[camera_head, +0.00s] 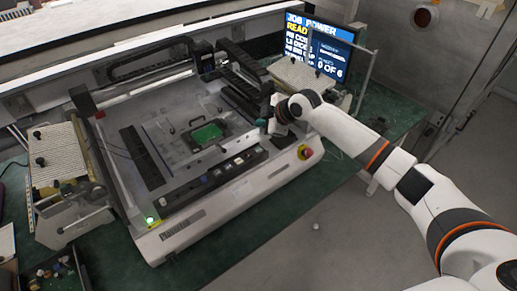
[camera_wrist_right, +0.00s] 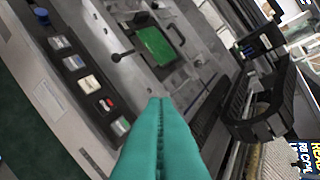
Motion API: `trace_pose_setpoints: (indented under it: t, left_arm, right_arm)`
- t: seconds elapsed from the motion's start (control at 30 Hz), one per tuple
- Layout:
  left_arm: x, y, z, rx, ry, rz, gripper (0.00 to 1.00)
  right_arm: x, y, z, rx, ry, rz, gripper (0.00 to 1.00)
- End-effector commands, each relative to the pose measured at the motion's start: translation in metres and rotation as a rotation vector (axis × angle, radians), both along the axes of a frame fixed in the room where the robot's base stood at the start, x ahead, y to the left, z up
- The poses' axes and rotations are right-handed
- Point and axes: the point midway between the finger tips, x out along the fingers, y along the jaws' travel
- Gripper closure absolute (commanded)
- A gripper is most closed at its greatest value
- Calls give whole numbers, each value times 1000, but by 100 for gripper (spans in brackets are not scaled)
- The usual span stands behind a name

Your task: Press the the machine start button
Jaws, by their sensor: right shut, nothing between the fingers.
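The machine (camera_head: 225,190) is a large light-grey unit on a green-topped bench. A dark button strip (camera_head: 215,178) runs along its front. In the right wrist view the strip carries a blue knob (camera_wrist_right: 42,15) and several buttons, among them a white one (camera_wrist_right: 88,84) and a red one (camera_wrist_right: 105,104). A green-lit button (camera_head: 149,220) is at the front left corner. I cannot tell which is the start button. My right gripper (camera_head: 272,125) is over the machine's right side; its teal fingers (camera_wrist_right: 162,100) are shut and empty. I cannot tell whether they touch anything. My left gripper is out of view.
A red stop button (camera_head: 305,152) is at the machine's front right corner. A green board (camera_head: 207,134) lies in the middle of the machine. A black cable chain (camera_head: 243,62) and a monitor (camera_head: 318,47) stand behind. A parts bin (camera_head: 55,272) is at lower left.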

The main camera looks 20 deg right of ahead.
Motion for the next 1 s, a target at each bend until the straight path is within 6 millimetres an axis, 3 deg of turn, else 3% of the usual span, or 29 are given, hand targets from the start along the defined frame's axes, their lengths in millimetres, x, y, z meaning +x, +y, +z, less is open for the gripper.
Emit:
trace_pose_setpoints:
  t: [0.37, 0.83, 1.0]
  left_arm:
    - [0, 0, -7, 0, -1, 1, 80]
    - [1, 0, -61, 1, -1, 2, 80]
    - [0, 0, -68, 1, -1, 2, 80]
  right_arm:
    - [0, 0, -9, 1, 1, -1, 100]
    - [-1, 0, -70, 0, 1, -2, 100]
    - [0, 0, -85, 1, 1, -1, 100]
